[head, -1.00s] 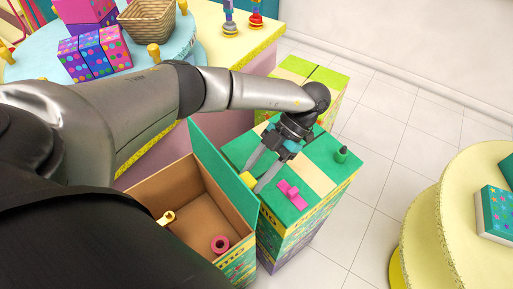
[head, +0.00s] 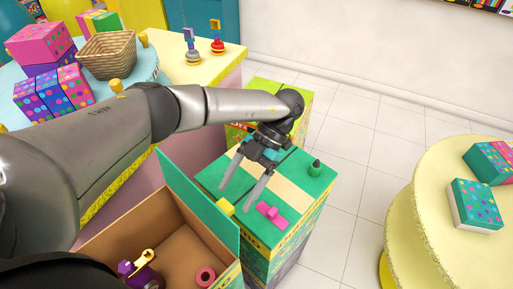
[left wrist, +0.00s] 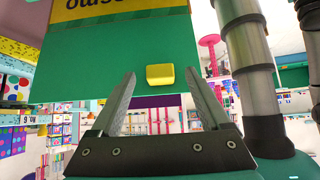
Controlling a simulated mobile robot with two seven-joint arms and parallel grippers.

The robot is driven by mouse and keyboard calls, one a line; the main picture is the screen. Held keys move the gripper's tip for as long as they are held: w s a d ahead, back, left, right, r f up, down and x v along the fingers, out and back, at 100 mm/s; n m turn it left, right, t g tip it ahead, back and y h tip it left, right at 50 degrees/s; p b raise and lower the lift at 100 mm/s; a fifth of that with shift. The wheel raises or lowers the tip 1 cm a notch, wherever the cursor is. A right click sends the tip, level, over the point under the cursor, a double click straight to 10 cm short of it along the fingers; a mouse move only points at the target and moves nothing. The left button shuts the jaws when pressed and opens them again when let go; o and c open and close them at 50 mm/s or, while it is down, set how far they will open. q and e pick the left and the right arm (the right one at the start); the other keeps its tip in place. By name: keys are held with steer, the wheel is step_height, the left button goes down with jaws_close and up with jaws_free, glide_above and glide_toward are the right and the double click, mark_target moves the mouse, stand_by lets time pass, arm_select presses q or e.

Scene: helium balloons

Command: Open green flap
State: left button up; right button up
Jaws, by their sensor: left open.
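The green flap (head: 195,185) stands up along the right edge of an open cardboard box (head: 118,222). A small yellow knob (head: 225,207) sits on the flap near its right end. My left gripper (head: 235,199) is open and empty, above the neighbouring closed box, with its fingertips close to the knob. In the left wrist view the flap (left wrist: 95,65) fills the upper middle and its yellow knob (left wrist: 160,76) shows between the two fingers (left wrist: 161,84), apart from both. My right gripper is not in view.
A yellow round table (head: 440,210) stands at right; tiled floor (head: 355,165) between is clear.

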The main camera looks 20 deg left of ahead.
arm_select(q)
steer(key=v, duration=1.1)
steer(key=shift+w+r, duration=0.15)
steer(key=shift+w, duration=0.05)
